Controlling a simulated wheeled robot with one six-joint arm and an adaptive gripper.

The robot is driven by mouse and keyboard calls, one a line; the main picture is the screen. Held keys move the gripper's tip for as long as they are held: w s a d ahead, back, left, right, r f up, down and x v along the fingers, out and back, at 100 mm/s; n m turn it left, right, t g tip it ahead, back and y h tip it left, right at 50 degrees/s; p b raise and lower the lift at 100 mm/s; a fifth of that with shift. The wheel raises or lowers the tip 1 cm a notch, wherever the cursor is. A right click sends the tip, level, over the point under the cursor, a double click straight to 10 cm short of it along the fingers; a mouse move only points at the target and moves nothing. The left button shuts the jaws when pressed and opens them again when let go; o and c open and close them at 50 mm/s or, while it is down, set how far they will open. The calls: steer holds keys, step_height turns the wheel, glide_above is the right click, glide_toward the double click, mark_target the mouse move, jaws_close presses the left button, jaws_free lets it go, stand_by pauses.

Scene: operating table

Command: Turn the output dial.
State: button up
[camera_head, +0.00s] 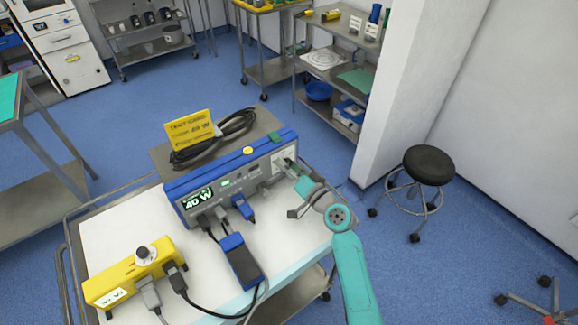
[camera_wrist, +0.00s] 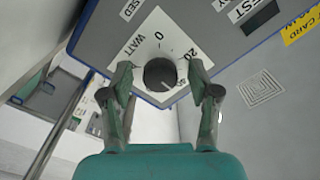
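The output dial is a round dark knob (camera_wrist: 160,74) on a white diamond plate marked WATT, 0 and 20 in the wrist view. The unit's display (camera_head: 198,199) reads 40 W. My gripper (camera_wrist: 160,84) is open, with one finger on either side of the knob and a visible gap to it. Contact is not seen.
A stool (camera_head: 428,166) is at right.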

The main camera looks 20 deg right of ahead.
steer(key=c, duration=1)
steer(key=shift+m, duration=3.2)
steer(key=o, duration=1.2)
steer(key=shift+c, duration=0.2)
